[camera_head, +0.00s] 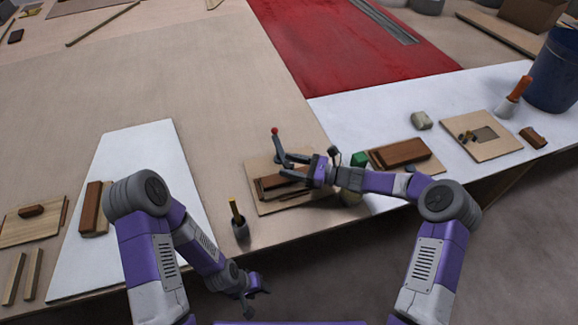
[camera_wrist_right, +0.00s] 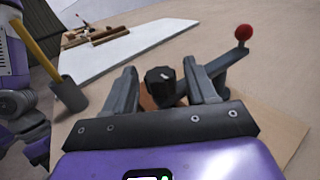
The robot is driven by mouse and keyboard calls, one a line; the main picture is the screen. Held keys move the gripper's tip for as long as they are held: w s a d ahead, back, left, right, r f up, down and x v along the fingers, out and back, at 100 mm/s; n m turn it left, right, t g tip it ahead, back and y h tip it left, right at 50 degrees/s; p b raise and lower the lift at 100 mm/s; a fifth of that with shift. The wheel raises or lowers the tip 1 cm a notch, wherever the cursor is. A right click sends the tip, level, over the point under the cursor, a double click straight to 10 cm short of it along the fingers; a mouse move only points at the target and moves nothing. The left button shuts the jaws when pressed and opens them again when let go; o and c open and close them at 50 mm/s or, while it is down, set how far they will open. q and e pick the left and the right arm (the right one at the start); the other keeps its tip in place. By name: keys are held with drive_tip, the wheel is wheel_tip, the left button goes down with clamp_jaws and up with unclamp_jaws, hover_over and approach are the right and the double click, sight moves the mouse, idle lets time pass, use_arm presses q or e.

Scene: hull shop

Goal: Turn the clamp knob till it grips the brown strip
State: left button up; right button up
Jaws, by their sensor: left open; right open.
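The clamp's black knob (camera_wrist_right: 160,88) sits between the two fingers of my right gripper (camera_wrist_right: 165,76) in the right wrist view. The fingers are open, with a visible gap on each side of the knob. The clamp's grey lever with a red ball (camera_wrist_right: 243,33) stands beyond the right finger; the red ball (camera_head: 275,131) also shows in the head view. The brown strip (camera_head: 268,186) lies on the clamp's board (camera_head: 258,206), partly hidden by my right gripper (camera_head: 296,169). Whether the clamp touches it cannot be told. My left gripper (camera_head: 252,288) is open and empty, low before the table edge.
Bare tabletop (camera_head: 200,90) lies behind the clamp.

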drive_tip(key=shift+w+a, duration=0.1)
drive_tip(key=shift+a, duration=0.35)
drive_tip(key=c, duration=0.9)
drive_tip(key=shift+c, duration=0.2)
